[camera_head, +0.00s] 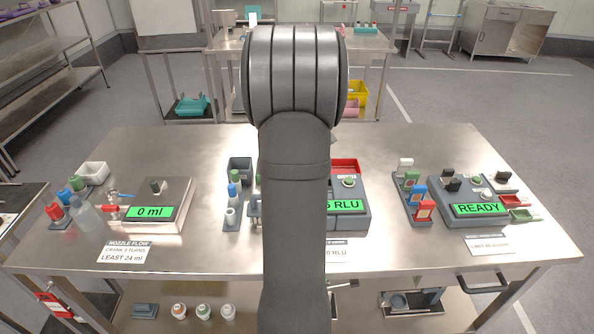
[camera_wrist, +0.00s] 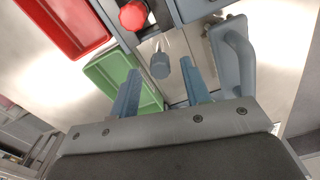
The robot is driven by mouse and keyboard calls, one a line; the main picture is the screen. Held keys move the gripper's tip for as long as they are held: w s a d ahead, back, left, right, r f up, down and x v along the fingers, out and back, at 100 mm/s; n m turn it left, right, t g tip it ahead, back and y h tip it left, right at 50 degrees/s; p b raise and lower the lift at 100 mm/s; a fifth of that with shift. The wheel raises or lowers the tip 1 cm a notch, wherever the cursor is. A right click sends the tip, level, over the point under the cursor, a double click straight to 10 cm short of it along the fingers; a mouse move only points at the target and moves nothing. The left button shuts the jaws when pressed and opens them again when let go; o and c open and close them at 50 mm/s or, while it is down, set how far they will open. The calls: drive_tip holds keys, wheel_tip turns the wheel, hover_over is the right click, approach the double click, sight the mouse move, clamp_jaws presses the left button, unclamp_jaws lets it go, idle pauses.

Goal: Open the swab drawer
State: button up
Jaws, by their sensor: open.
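My gripper (camera_wrist: 162,80) is open in the wrist view, with its two blue-grey fingers apart. A small blue-grey knob (camera_wrist: 160,67) on a pale metal stem shows between and beyond the fingertips. I cannot tell whether it touches them. A larger grey curved handle (camera_wrist: 236,62) is to the right of the fingers. I cannot tell which of these belongs to the swab drawer, and no drawer is clearly seen open. In the head view my arm hides my gripper and part of the middle grey device (camera_head: 352,207), whose screen ends in "RLU".
In the wrist view a green tray (camera_wrist: 108,72) lies behind the left finger, with a red tray (camera_wrist: 72,22) and red knob (camera_wrist: 133,15) beyond. Bottles (camera_head: 232,190) stand left of my arm; a "READY" device (camera_head: 470,195) stands right. The steel front (camera_head: 400,250) is largely clear.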

drive_tip(key=shift+f, duration=0.85)
clamp_jaws()
drive_tip(key=a, duration=0.8)
drive_tip(key=shift+a, duration=0.15)
unclamp_jaws()
drive_tip(key=shift+r, duration=0.1)
wheel_tip(320, 180, up, 17)
drive_tip(key=shift+r, duration=0.2)
